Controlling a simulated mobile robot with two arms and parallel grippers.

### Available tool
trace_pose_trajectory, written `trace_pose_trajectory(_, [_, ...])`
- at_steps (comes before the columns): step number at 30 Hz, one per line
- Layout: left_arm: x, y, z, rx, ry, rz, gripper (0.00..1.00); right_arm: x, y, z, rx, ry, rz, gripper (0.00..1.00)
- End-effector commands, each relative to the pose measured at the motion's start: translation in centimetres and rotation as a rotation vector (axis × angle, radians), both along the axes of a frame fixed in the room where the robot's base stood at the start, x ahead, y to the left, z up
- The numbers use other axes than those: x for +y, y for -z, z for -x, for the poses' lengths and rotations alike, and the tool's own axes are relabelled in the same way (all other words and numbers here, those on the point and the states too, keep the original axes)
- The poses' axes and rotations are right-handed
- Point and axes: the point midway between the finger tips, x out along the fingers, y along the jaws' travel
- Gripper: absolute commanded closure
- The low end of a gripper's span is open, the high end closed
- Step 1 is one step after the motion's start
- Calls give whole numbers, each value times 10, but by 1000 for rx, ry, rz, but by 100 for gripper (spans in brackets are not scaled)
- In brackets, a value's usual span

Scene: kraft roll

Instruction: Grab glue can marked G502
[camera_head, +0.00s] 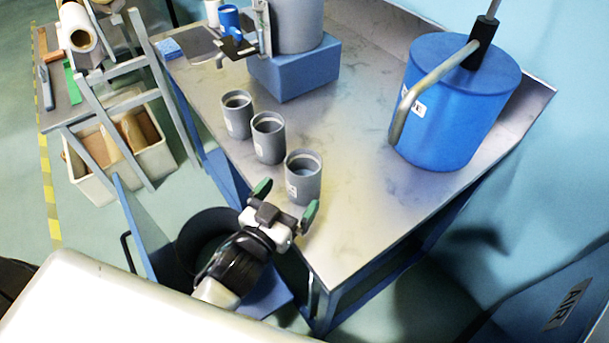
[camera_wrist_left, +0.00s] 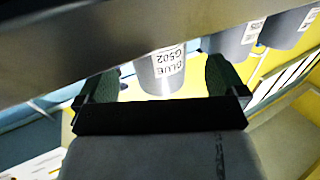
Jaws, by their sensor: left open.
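The can labelled GLUE G502 (camera_wrist_left: 162,75) shows in the left wrist view, between the two green fingers and beyond the palm, its label upside down. In the head view it appears to be the nearest of three grey open-topped cans, the near can (camera_head: 304,184) close to the table's front edge. My left gripper (camera_head: 287,197) is open and empty, just in front of that can at the edge. I cannot tell whether a finger touches it. My right gripper is not in view.
A middle grey can (camera_head: 268,144) and a far grey can (camera_head: 236,121) stand in a row behind it on the metal table (camera_head: 350,215). A blue drum (camera_head: 455,110) with a bent pipe stands right. A blue block (camera_head: 296,75) bears a grey cylinder. The tabletop between is clear.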

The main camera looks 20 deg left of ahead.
Motion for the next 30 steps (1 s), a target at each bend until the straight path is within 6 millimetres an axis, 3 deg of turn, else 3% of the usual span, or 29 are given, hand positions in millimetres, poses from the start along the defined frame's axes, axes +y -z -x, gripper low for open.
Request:
trace_pose_trajectory(13, [-15,2,-51,-2,0,1,0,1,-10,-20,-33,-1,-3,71])
trace_pose_trajectory(22, [-16,4,-55,1,-1,2,0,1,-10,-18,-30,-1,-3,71])
trace_pose_trajectory(30, [-16,4,-55,0,-1,1,40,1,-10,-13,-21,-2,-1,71])
